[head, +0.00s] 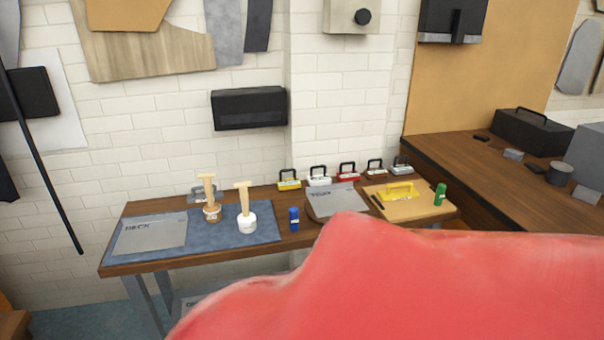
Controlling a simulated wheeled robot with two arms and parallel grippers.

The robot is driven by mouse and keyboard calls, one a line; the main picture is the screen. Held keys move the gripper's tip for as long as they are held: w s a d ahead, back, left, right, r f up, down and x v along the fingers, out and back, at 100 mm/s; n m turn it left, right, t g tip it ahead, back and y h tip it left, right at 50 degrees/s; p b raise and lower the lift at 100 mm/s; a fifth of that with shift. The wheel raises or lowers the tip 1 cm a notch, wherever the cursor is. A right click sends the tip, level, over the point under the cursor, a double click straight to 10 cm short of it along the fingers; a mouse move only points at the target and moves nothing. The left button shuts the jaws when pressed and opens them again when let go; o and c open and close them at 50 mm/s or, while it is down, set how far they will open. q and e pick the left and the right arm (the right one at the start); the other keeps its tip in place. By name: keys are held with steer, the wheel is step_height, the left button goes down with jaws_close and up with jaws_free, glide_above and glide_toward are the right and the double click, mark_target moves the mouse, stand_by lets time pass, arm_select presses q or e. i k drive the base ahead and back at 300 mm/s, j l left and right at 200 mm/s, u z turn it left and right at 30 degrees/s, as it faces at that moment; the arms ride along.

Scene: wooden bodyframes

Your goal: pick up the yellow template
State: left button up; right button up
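A flat yellow piece with a handle (398,190) lies on a light wooden board (414,211) at the right end of the workbench. A second yellow piece with a black handle (289,181) stands at the back of the bench, left of similar white, red, brown and grey pieces. I cannot tell which of the two is the yellow template. Neither of my grippers is in view.
A large red shape (430,290) fills the lower right foreground and hides part of the bench front; I cannot tell what it is. The bench holds a blue mat (262,234), two pots with brushes, a blue can (294,219) and a green can (440,195).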

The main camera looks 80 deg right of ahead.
mark_target(388, 194)
steer(key=z, duration=3.75)
steer(key=i+j+z, duration=0.1)
steer(key=j+z, duration=0.15)
steer(key=z, duration=0.15)
steer(key=i+j+z, duration=0.1)
steer(key=j+z, duration=0.4)
steer(key=z, duration=0.25)
steer(key=i, duration=0.05)
